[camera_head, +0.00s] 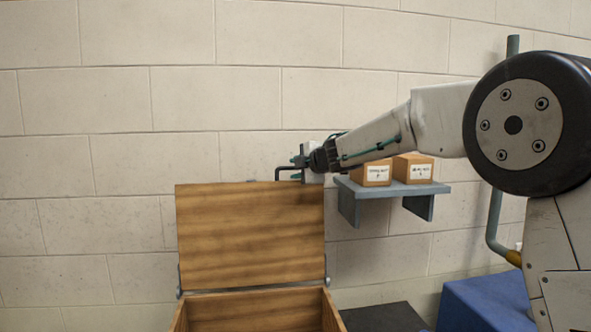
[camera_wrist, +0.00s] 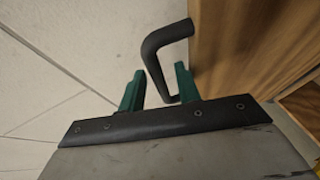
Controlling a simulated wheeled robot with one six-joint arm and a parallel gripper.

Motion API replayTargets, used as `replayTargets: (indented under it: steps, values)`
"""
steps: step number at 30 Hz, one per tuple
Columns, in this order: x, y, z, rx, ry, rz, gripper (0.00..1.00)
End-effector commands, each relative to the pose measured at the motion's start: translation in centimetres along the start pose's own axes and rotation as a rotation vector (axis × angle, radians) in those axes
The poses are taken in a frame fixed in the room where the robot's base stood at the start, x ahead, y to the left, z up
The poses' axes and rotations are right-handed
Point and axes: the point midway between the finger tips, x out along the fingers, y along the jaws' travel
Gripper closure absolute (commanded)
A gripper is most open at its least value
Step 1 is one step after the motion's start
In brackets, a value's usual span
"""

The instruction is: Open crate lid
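The wooden crate (camera_head: 329,312) stands at the bottom of the head view, its mouth open and its lower part cut off. Its lid (camera_head: 250,235) stands raised, about upright, against the wall side, hinged at the crate's back edge. A black bent handle (camera_head: 284,170) sticks up at the lid's top edge; it also shows in the wrist view (camera_wrist: 152,62). My gripper (camera_head: 299,161) is at the handle by the lid's top right. In the wrist view its green fingers (camera_wrist: 158,82) are apart, on either side of the handle bar, with a gap showing.
A grey wall shelf (camera_head: 392,188) with two labelled cardboard boxes (camera_head: 413,168) is right of the lid, below my arm. A grey pipe (camera_head: 494,222) runs down the wall. A blue object (camera_head: 484,302) and a dark surface (camera_head: 383,318) are at lower right. The left wall is clear.

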Motion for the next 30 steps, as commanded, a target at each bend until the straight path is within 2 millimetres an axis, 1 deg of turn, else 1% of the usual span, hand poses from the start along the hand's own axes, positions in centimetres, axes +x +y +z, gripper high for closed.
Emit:
replayTargets:
  steps: [5,8,15,18,22,30]
  values:
    - [-0.4,0.0,-0.1,0.000,0.000,0.000,0.67]
    - [-1.7,0.1,-0.1,0.000,0.000,0.001,0.67]
    - [-5.8,0.1,-0.1,0.000,-0.001,0.001,0.67]
    - [-7.0,0.1,-0.1,-0.001,0.001,0.001,0.67]
    - [-7.7,0.0,-0.1,-0.001,0.002,0.000,0.67]
    - [-7.8,0.0,-0.1,0.000,0.001,0.000,0.67]
